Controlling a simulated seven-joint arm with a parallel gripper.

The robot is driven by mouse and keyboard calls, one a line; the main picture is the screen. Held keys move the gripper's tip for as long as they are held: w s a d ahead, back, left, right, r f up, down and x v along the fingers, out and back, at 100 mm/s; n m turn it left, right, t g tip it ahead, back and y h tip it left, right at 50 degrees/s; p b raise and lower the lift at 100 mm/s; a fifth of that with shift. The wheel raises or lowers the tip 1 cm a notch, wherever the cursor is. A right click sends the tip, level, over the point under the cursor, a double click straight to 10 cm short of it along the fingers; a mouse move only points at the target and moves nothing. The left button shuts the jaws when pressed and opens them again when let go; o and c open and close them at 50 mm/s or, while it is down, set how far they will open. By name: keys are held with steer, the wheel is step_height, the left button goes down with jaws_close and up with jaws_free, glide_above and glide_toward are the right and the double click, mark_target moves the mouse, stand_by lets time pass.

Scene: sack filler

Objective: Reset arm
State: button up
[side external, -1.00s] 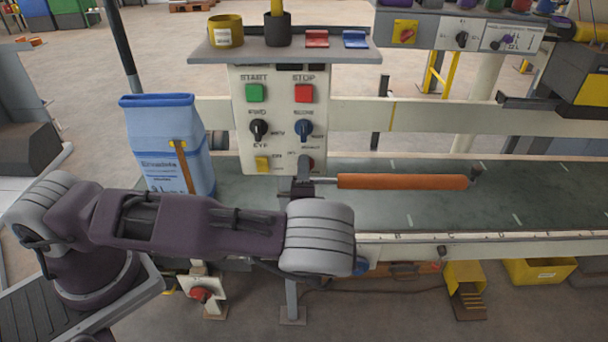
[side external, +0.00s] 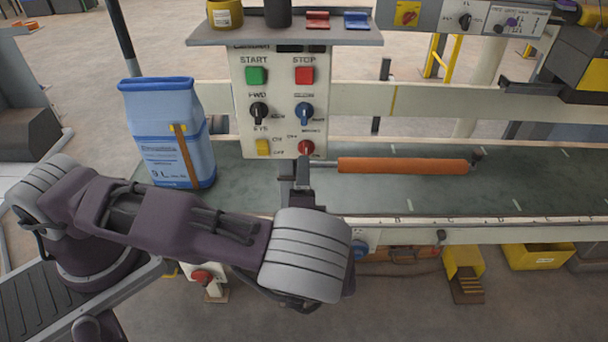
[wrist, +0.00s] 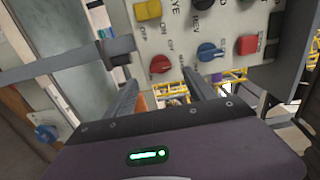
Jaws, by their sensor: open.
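My gripper (side external: 303,170) is open and empty in the side external view, just below the red knob (side external: 306,147) at the panel's lower right corner. In the wrist view its two dark fingers (wrist: 160,85) stand apart and point at the panel. The red knob (wrist: 160,64) shows beyond the gap between them. I cannot tell whether a finger touches the knob. The control panel (side external: 281,82) is upright, with a green START button (side external: 256,75), a red STOP button (side external: 304,75), black and blue knobs, and a yellow switch (side external: 263,147).
A blue sack (side external: 165,120) stands upright on the conveyor (side external: 400,195), left of the panel and behind my arm. An orange roller (side external: 402,166) lies to the right, close to my gripper. A shelf (side external: 285,38) juts out above the panel. A blue knob (side external: 358,250) sits below the conveyor edge.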

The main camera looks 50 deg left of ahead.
steer(key=s+a+r+n+g+h, duration=0.4)
steer(key=s+a+r+n+g, duration=0.35)
steer(key=s+r+g, duration=0.45)
steer(key=s+d+r+n+t+h, duration=0.1)
steer(key=s+d+r+t+h, duration=0.3)
steer(key=s+r, duration=0.7)
steer(key=s+d+h, duration=0.1)
steer(key=d+h, duration=0.1)
steer(key=h, duration=0.2)
steer(key=shift+d+t+h, duration=0.3)
steer(key=shift+t+h, duration=0.1)
